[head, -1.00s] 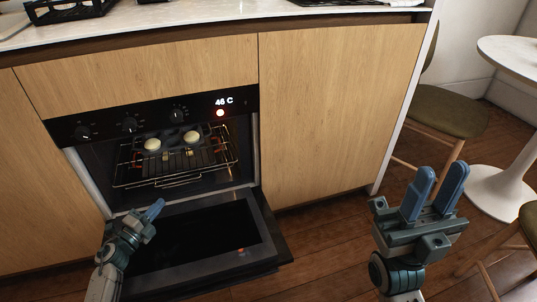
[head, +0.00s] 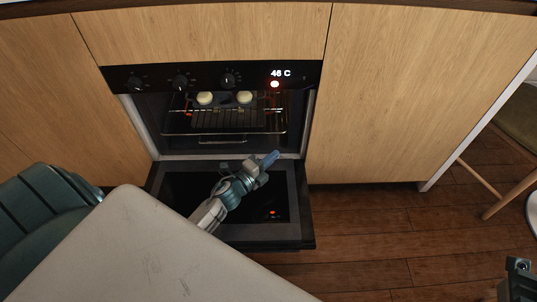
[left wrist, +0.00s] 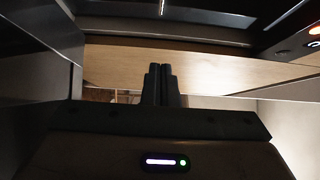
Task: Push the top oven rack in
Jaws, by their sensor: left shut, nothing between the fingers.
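The oven (head: 113,77) stands open, its door (head: 290,232) folded down. The wire rack (head: 182,134) is in the upper part of the cavity. It carries a dark tray (head: 228,117) with pale round pieces (head: 205,98) on it. I cannot tell exactly how far the rack sticks out. My left gripper (head: 272,157) is shut and empty, above the inner edge of the door, below and right of the rack's front. Its closed fingers (left wrist: 160,84) show in the left wrist view. Only a piece of my right gripper (head: 517,278) shows at the lower right edge; its fingertips are hidden.
Wooden cabinet fronts (head: 420,90) flank the oven. The open door juts over the wooden floor (head: 370,235). A chair (head: 500,165) stands at the far right. Floor right of the door is clear.

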